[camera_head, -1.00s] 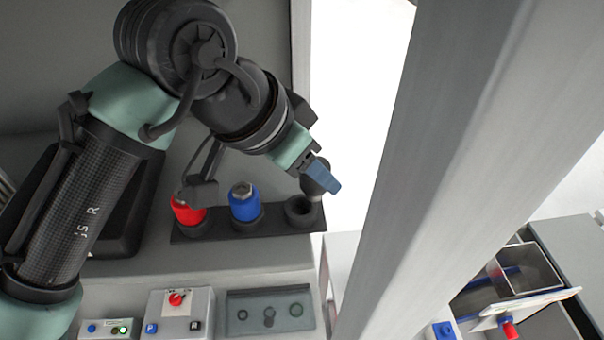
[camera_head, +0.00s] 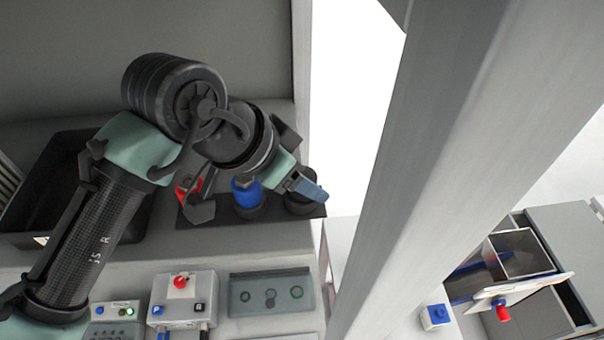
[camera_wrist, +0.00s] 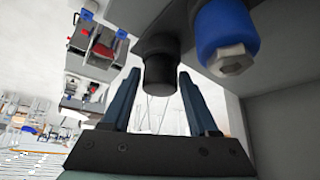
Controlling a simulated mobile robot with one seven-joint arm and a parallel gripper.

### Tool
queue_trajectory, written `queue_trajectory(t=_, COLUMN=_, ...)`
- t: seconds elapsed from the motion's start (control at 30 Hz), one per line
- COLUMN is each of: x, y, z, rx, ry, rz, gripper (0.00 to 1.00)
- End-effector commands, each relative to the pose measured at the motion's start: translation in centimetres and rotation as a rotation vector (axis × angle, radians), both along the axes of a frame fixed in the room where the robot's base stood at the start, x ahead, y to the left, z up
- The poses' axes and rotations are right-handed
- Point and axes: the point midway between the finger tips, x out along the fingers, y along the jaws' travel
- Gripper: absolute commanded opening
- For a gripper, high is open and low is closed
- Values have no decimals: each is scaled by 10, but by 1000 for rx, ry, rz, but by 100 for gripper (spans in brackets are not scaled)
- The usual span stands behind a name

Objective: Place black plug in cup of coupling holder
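The dark coupling holder (camera_head: 224,216) is a bar carrying a red, a blue and a black position. Its rightmost cup (camera_head: 303,206) lies under my gripper (camera_head: 304,187), which partly hides it. In the wrist view, the black plug (camera_wrist: 160,82) stands at the dark cup (camera_wrist: 157,44) and looks in line with it. How deep it sits I cannot tell. My gripper (camera_wrist: 160,88) has its blue fingers on either side of the plug, with narrow gaps showing, so it looks open around it.
The blue coupling (camera_head: 246,192) with a metal nut stands just left of the cup; it also shows in the wrist view (camera_wrist: 225,35). The red coupling (camera_head: 187,190) is partly behind my arm. A grey post (camera_head: 450,170) rises at right. Control boxes (camera_head: 183,298) lie in front.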

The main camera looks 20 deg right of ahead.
Motion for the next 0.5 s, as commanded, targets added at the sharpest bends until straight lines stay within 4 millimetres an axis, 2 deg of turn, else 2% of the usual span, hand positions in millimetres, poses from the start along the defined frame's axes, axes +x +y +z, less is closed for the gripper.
queue_trajectory(t=0.03, x=0, y=0, z=0, rx=0, ry=0, rz=0, gripper=71)
queue_trajectory(t=0.07, x=0, y=0, z=0, rx=0, ry=0, rz=0, gripper=76)
queue_trajectory(t=0.1, x=0, y=0, z=0, rx=0, ry=0, rz=0, gripper=78)
queue_trajectory(t=0.33, x=0, y=0, z=1, rx=1, ry=0, rz=0, gripper=78)
queue_trajectory(t=0.5, x=-1, y=4, z=9, rx=1, ry=-2, rz=1, gripper=78)
